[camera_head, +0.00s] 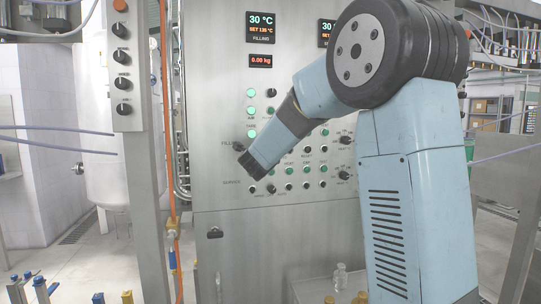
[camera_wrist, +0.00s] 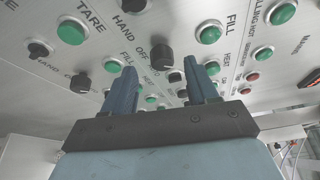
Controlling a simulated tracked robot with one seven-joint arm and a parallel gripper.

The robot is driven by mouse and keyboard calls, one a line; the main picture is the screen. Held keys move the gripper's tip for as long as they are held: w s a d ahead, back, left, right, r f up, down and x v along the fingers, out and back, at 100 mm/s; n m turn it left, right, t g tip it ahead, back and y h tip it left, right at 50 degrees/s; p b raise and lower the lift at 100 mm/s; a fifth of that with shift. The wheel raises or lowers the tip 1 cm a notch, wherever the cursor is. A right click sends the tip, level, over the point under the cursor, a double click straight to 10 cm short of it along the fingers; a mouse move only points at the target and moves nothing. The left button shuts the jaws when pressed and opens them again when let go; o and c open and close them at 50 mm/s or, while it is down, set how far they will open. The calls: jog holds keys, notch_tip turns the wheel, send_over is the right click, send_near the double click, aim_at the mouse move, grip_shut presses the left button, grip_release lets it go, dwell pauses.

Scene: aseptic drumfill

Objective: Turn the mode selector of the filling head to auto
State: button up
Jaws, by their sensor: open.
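The filling control panel (camera_head: 220,100) is a steel cabinet face with displays, green buttons and black rotary knobs. In the wrist view, a black selector knob (camera_wrist: 162,57) lies between and just beyond my fingertips, with HAND, OFF and a partly hidden label around it. I cannot tell its exact pointer setting or whether it is the filling head's selector. My gripper (camera_wrist: 163,72) is open, with a finger on each side of the knob's line and nothing held. In the head view, my gripper (camera_head: 256,163) is at the panel's lower left, near a black knob (camera_head: 238,146) beside a FILLING label.
Green buttons (camera_wrist: 71,31) and (camera_wrist: 208,34) and other black knobs (camera_wrist: 82,85) lie close around my fingers. An orange hose (camera_head: 168,120) and a post with knobs (camera_head: 122,70) stand left of the panel. Small bottles (camera_head: 340,276) stand low in front.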

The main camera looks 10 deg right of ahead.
jog(key=v, duration=1.1)
jog(key=s+a+f+n+g+y, duration=0.1)
jog(key=s+n+g+y, duration=0.1)
jog(key=s+n+y, duration=0.4)
jog(key=s+a+f+n+g+y, duration=0.1)
jog(key=s+n+y, duration=0.2)
jog(key=s+n, duration=0.65)
jog(key=s+d+f+n+g+h, duration=0.1)
jog(key=s+d+f+n+g, duration=0.2)
jog(key=s, duration=0.7)
jog(key=s+d+f+n+g+h, duration=0.1)
jog(key=s+d+f+n+g, duration=0.3)
jog(key=s, duration=0.6)
notch_tip(320, 180, down, 2)
jog(key=shift+d+f+n+h, duration=0.15)
jog(key=shift+d+n+h, duration=0.2)
jog(key=shift+n, duration=0.6)
